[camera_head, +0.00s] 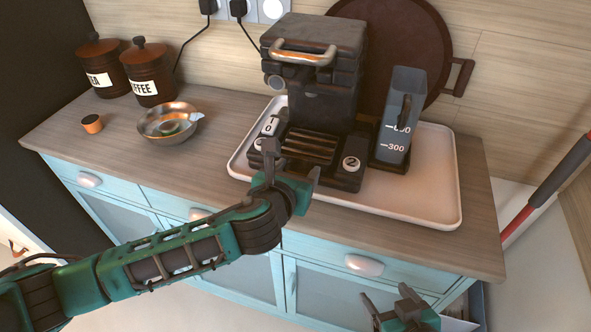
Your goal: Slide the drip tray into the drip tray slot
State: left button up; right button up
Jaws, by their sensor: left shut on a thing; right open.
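The drip tray (312,148), dark with brownish slats, is at the front base of the black coffee machine (322,92), between the "1" and "2" buttons. It looks at least partly within the drip tray slot there; the slot itself is hidden by the tray and my gripper, so I cannot tell how deep it sits. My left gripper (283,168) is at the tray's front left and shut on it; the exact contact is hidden. My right gripper (388,299) is open and empty, low in front of the cabinet, away from the machine.
The machine stands on a white serving tray (435,200) with a raised rim. A grey water tank (402,112) stands at its right. The counter between bowl and tray is clear.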

pick_arm(q)
jog(key=o, duration=1.5)
jog(key=v, duration=1.3)
notch_tip(320, 180, down, 10)
jog(key=a+n+g+h, duration=0.1)
jog(key=n+g, duration=0.1)
jog(key=n, duration=1.9)
jog(key=s+a+f+n+y, duration=0.1)
jog(key=s+a+f+n, duration=0.1)
jog(key=a+f+n, duration=0.1)
jog(key=s+a+f+n+y, duration=0.1)
jog(key=s+a+f+n, duration=0.1)
jog(key=a+f+n, duration=0.2)
jog(key=s+a+f+n+y, duration=0.1)
jog(key=s+a+f+n, duration=0.2)
jog(key=a+n, duration=0.3)
jog(key=shift+s+f+n, duration=0.1)
jog(key=shift+f+n, duration=0.15)
jog(key=shift+n, duration=0.5)
jog(key=shift+f+n, duration=0.2)
jog(key=shift+n, duration=0.55)
